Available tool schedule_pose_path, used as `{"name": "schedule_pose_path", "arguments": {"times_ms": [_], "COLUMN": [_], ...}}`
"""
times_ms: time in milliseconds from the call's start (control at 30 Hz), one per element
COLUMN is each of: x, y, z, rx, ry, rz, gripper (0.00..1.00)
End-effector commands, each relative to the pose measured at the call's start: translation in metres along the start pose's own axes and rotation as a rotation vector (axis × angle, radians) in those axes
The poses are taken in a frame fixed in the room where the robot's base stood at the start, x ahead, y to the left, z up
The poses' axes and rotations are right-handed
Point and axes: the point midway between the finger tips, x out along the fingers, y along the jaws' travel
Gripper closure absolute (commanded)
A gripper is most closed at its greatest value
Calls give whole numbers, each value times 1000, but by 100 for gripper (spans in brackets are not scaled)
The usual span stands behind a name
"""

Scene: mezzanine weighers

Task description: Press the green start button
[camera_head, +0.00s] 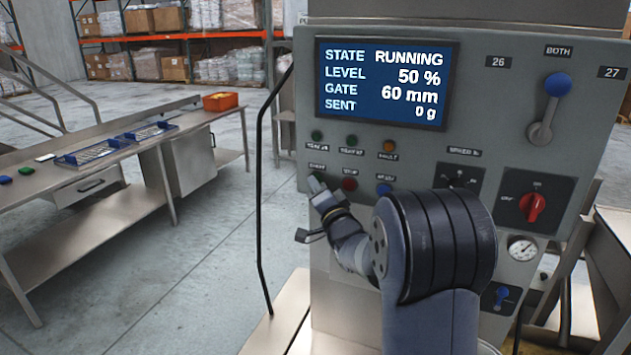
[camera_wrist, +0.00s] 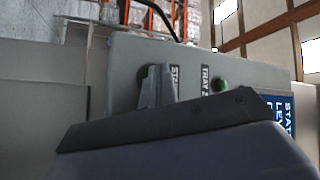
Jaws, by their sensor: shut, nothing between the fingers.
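My gripper (camera_head: 316,186) is shut and empty, with its fingertips at the left end of the lower button row on the grey control panel (camera_head: 475,100). In the wrist view the fingertips (camera_wrist: 156,86) stand in front of a dark round button (camera_wrist: 142,78) beside a label beginning "STA". They cover much of this start button; its green hardly shows, and contact or depth of press cannot be told. The display (camera_head: 385,82) reads STATE RUNNING, LEVEL 50 %, GATE 60 mm, SENT 0 g.
A red button (camera_head: 349,184) and a blue button (camera_head: 384,189) sit right of my gripper. Above are indicator lamps, including a green one (camera_head: 317,136). A red rotary switch (camera_head: 532,207) and blue-knobbed lever (camera_head: 557,86) are farther right. A steel bench (camera_head: 120,160) stands left.

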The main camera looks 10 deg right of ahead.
Motion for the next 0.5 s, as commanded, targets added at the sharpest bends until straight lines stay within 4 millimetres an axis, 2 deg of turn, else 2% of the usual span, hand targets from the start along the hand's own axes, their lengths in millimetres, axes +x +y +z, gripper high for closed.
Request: {"name": "schedule_pose_path", "arguments": {"times_ms": [300, 500], "x": [-11, -11], "y": [-6, -7], "z": [8, 8], "rx": [0, 0], "ry": [0, 0], "rz": [1, 1], "gripper": [100, 100]}}
